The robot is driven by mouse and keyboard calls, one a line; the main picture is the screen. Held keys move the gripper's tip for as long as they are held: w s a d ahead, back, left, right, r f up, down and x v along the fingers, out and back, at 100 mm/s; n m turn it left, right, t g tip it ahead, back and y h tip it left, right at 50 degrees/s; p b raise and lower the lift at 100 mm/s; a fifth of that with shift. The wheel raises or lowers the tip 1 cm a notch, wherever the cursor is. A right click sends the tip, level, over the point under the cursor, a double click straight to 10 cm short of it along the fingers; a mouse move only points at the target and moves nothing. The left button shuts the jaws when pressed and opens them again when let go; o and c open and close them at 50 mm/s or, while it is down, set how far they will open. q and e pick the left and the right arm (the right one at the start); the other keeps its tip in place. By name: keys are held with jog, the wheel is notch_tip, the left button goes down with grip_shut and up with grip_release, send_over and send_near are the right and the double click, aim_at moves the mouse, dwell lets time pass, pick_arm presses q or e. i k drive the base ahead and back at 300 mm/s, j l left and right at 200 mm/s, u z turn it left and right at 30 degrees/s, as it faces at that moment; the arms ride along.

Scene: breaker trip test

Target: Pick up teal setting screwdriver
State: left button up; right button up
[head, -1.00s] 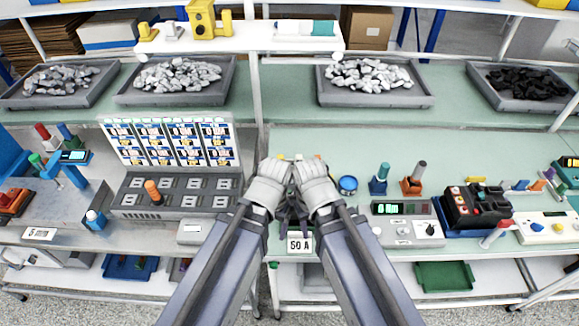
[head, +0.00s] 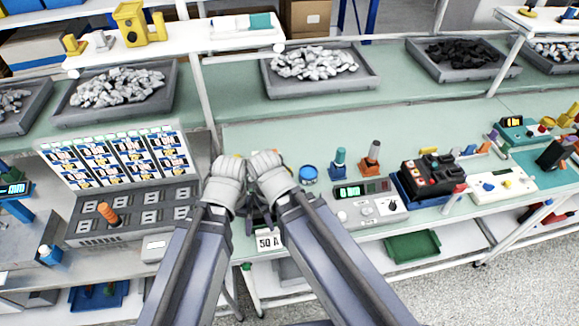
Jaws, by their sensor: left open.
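A teal-handled tool, which looks like the teal setting screwdriver (head: 340,156), stands upright in a small blue holder (head: 338,171) on the bench, right of the blue round tin (head: 308,174). My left gripper (head: 229,165) and my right gripper (head: 266,162) are side by side over the bench's front part, left of the tin. Both are apart from the screwdriver. The left one is open; the right one's fingers are too hidden to tell. I see nothing held in either.
An orange holder with a grey-handled tool (head: 372,155) stands just right of the screwdriver. A grey meter box (head: 370,205) sits in front, and a black device (head: 432,178) to the right. The bench behind the holders is clear.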

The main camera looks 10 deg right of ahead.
aim_at(341, 151)
jog(key=l+u, duration=0.25)
jog(key=l, duration=0.55)
jog(key=l+u, duration=0.3)
jog(key=l, duration=0.5)
